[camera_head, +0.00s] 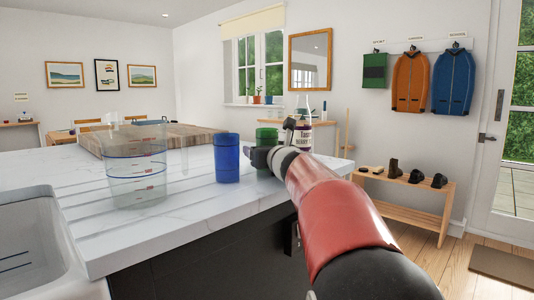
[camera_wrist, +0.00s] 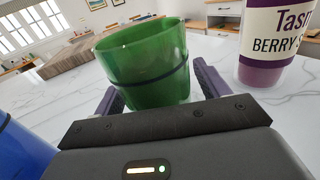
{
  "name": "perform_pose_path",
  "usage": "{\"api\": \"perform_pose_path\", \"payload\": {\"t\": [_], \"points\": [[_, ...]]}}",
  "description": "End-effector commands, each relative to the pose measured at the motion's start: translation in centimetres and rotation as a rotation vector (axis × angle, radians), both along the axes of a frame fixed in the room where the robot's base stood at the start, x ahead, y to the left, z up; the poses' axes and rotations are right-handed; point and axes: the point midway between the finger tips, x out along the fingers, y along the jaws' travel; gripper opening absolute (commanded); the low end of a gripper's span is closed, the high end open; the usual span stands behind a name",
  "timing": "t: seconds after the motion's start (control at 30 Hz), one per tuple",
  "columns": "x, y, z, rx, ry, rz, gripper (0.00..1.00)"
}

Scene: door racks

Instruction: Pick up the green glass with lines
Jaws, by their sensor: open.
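The green glass with dark lines (camera_wrist: 148,65) stands upright on the white marble counter. In the wrist view it sits between the two fingers of my gripper (camera_wrist: 155,88), which are apart on either side of it. I cannot tell whether either finger touches it. In the head view the green glass (camera_head: 266,138) is partly hidden behind my gripper (camera_head: 258,158) and arm.
A blue glass (camera_head: 227,158) stands left of the green glass. A clear measuring jug (camera_head: 137,165), a wooden board (camera_head: 180,137) and a sink (camera_head: 28,245) are farther left.

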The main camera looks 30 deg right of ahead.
Motion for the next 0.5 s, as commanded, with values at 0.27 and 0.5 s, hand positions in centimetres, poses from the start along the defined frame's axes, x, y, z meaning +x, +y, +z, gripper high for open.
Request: {"api": "perform_pose_path", "payload": {"t": [0.27,0.5], "points": [[-0.03,0.03,0.01,0.0,0.0,0.0,0.61],[-0.04,0.02,0.01,0.0,0.0,0.0,0.3]]}}
